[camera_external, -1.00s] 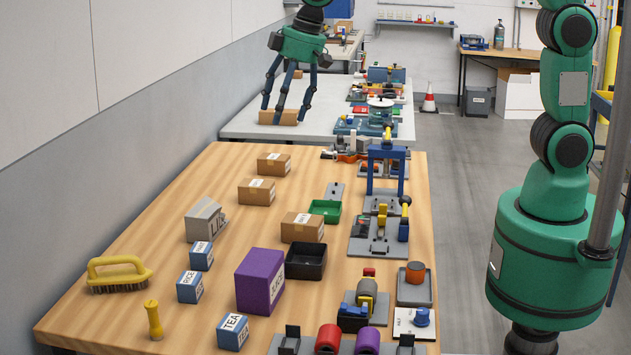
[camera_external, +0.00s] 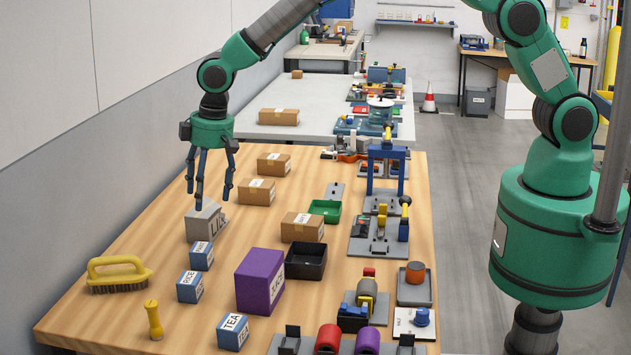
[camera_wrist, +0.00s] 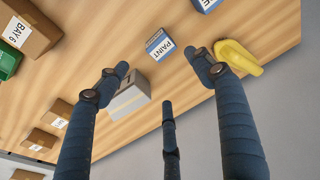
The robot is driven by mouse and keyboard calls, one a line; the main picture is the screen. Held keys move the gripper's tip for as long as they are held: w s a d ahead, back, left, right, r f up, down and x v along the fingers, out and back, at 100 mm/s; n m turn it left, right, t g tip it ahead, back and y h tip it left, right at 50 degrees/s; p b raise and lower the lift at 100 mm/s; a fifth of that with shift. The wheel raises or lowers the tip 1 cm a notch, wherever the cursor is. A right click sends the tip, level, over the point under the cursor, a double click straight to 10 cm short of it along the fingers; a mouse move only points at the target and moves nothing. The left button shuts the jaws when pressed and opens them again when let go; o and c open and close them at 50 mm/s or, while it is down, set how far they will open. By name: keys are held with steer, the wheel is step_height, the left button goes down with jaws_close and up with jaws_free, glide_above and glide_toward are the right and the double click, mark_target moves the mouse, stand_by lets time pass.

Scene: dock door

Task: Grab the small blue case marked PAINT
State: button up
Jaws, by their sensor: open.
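The small blue case marked PAINT (camera_wrist: 159,45) lies on the wooden table in the wrist view, its white label readable. In the external view the blue case (camera_external: 201,256) stands just in front of a grey box (camera_external: 205,222), with a blue RICE case (camera_external: 190,287) nearer the camera. My gripper (camera_external: 212,202) is open and empty, fingers pointing down, above and behind the PAINT case and over the grey box. In the wrist view the fingers of my gripper (camera_wrist: 165,80) are spread, with nothing between them touching the case.
A purple box (camera_external: 260,281), a blue TEA case (camera_external: 233,332) and a yellow brush (camera_external: 118,272) stand around the case. Several cardboard boxes (camera_external: 256,192) are behind. A grey wall (camera_external: 60,150) runs along the left. Bare wood lies between the brush and the cases.

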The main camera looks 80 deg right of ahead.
mark_target(201, 247)
steer(key=shift+w+a+f, duration=0.15)
steer(key=shift+w+f, duration=0.05)
steer(key=shift+f, duration=0.25)
steer(key=shift+w+a+f, duration=0.1)
steer(key=shift+w+f, duration=0.05)
steer(key=shift+f, duration=0.25)
steer(key=shift+w+f, duration=0.2)
steer(key=shift+f, duration=1.2)
steer(key=shift+w+f, duration=0.25)
steer(key=shift+f, duration=1.2)
steer(key=shift+w+f, duration=0.2)
steer(key=shift+f, duration=1.2)
steer(key=shift+f, duration=0.1)
steer(key=shift+w+f, duration=0.2)
steer(key=shift+f, duration=2.3)
steer(key=shift+c, duration=0.5)
steer(key=c, duration=1.1)
